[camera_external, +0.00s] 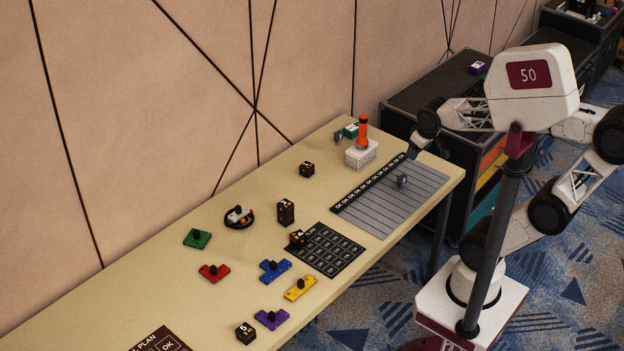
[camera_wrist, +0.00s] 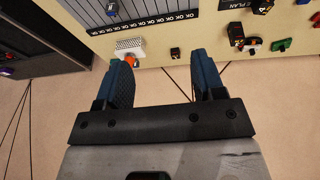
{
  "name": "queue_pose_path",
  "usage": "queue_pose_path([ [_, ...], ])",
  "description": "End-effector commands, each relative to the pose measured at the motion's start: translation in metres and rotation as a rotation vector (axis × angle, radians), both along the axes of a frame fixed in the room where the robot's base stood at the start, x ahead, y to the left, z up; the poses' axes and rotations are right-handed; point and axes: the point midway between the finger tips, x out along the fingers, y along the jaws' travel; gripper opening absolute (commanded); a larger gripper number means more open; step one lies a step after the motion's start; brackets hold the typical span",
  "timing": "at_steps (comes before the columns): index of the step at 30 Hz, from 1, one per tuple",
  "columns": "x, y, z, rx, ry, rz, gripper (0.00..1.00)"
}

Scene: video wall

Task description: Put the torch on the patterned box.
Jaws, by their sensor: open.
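The orange torch (camera_external: 362,133) with a dark base stands upright on top of the white patterned box (camera_external: 361,154), near the far end of the table.
A black box (camera_external: 307,169) and several coloured pieces lie farther left.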

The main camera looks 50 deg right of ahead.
Motion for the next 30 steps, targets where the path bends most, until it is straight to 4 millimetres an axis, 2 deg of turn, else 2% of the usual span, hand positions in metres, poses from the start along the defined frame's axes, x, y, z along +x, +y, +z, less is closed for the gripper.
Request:
queue_pose_path([
  [1, -0.013, 0.008, -0.002, 0.021, 0.025, 0.009, 0.63],
  [3, -0.025, 0.015, -0.004, 0.045, 0.051, 0.019, 0.63],
  [7, -0.037, 0.022, -0.006, 0.068, 0.080, 0.029, 0.63],
  [30, -0.038, 0.023, -0.006, 0.070, 0.084, 0.029, 0.63],
])
